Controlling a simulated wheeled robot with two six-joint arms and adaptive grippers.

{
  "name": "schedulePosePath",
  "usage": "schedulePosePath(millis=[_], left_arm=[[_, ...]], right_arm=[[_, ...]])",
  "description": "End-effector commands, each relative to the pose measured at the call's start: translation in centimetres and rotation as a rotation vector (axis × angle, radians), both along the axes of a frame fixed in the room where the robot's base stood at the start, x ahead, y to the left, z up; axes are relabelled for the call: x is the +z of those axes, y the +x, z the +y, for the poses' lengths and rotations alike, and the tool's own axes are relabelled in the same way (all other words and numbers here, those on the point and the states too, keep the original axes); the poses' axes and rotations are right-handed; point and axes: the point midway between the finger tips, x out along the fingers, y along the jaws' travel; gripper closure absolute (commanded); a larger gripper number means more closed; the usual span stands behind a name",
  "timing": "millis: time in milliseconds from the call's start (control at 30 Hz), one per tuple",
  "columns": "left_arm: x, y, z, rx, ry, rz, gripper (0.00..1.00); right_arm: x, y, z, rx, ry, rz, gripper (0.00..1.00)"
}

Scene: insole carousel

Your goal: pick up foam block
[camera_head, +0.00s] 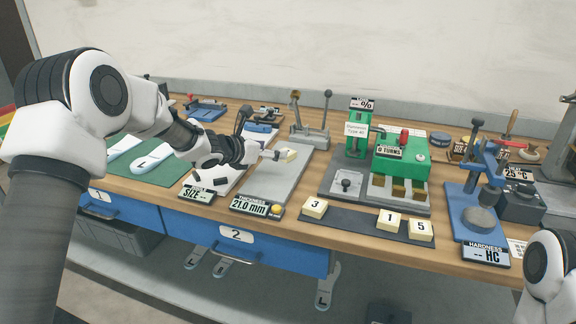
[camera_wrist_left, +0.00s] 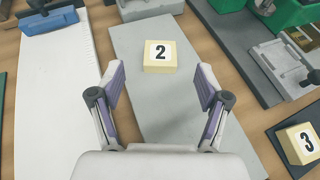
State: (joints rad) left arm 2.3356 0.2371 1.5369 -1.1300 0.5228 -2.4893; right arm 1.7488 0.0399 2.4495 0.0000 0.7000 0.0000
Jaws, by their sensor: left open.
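A cream foam block marked 2 (camera_wrist_left: 160,57) lies on the grey plate (camera_wrist_left: 208,112) of the thickness gauge. In the head view, this block (camera_head: 288,155) is just beyond my left gripper (camera_head: 272,155). In the left wrist view, my left gripper (camera_wrist_left: 159,78) is open and empty, with its two fingers spread to either side. The block lies ahead of the fingertips, between their lines; I cannot tell the height gap. Other cream blocks, 3 (camera_head: 315,208), 1 (camera_head: 388,221) and 5 (camera_head: 420,230), are on a dark mat (camera_head: 350,227). My right gripper is out of view.
A lever press (camera_head: 310,120) stands behind the plate. A green machine (camera_head: 402,160) stands to its right, with a blue hardness tester (camera_head: 478,215) farther right. A white board (camera_wrist_left: 60,90) lies left of the plate. The plate is clear around the block.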

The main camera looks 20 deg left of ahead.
Motion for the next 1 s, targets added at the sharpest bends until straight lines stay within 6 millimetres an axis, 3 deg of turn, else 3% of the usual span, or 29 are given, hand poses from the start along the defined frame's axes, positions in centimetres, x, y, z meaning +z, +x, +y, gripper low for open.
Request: schedulePosePath(millis=[433,700,867,1000], left_arm=[[-3.0,5.4,-2.5,-0.001,0.003,-0.001,0.24],[-3.4,6.0,-2.8,0.001,0.0,-0.001,0.24],[-3.4,6.0,-2.8,0.001,0.0,-0.001,0.69],[-3.4,6.0,-2.8,0.001,0.0,-0.001,0.73]], right_arm=[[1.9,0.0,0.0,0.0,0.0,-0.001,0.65],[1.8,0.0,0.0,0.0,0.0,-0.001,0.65],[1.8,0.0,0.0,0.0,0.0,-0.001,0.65],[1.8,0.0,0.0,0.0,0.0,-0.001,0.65]])
